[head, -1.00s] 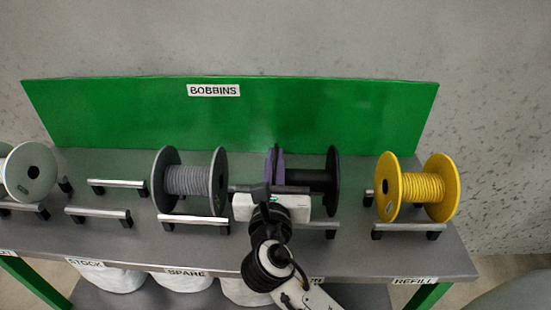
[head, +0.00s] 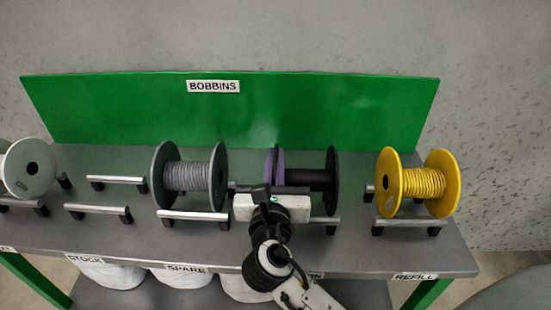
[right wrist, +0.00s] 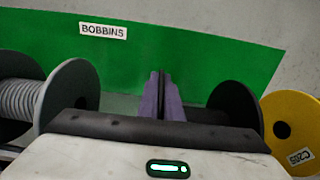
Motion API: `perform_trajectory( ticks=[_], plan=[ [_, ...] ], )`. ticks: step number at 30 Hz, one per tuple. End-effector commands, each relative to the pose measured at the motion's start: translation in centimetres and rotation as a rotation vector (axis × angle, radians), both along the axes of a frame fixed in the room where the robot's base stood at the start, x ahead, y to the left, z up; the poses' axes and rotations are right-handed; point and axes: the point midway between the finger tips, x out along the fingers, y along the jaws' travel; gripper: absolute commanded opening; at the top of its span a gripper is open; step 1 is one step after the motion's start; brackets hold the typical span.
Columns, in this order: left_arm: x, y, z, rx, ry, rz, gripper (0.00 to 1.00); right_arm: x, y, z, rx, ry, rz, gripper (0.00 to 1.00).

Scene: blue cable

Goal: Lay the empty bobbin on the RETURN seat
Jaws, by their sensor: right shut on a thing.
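The empty black bobbin (head: 318,180) has a bare core and shows between the grey and yellow bobbins in the head view. My right gripper (head: 277,168) is shut on its left flange, with purple fingers on both sides of it. In the right wrist view the fingers (right wrist: 164,98) pinch the flange edge, and the bobbin's right flange (right wrist: 236,108) stands beside them. The bobbin is over the seat rails (head: 326,222) above a label mostly hidden by my arm, ending in "N". I cannot tell whether it touches the rails. My left gripper is out of view.
A grey wound bobbin (head: 188,178) is close on the left, a yellow wound bobbin (head: 424,184) on the REFILL seat at right. A pale bobbin (head: 28,168) is at far left. Empty rails (head: 98,213) show above STOCK. A green board (head: 235,115) stands behind.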

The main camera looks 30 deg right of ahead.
Motion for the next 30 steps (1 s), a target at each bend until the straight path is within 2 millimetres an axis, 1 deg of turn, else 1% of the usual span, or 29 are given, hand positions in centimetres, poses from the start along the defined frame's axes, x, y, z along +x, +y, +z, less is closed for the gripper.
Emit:
perform_trajectory(
  ticks=[3,6,8,19,25,30],
  plan=[
    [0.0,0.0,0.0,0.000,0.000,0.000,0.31,0.0,0.0,0.1,-0.002,-0.001,0.000,0.00],
    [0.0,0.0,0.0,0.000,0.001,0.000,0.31,0.0,0.0,0.1,-0.002,-0.001,0.000,0.19],
    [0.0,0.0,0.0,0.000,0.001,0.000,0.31,0.0,0.0,0.1,-0.001,0.000,0.000,0.27],
    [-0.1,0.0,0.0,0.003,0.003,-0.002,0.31,0.0,0.0,-0.1,0.002,0.003,0.000,0.27],
    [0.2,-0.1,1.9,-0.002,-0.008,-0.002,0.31,0.0,0.0,3.9,0.004,-0.003,-0.001,0.27],
    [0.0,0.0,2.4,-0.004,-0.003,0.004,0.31,0.0,0.0,7.3,0.003,-0.004,0.000,0.27]
  ],
)
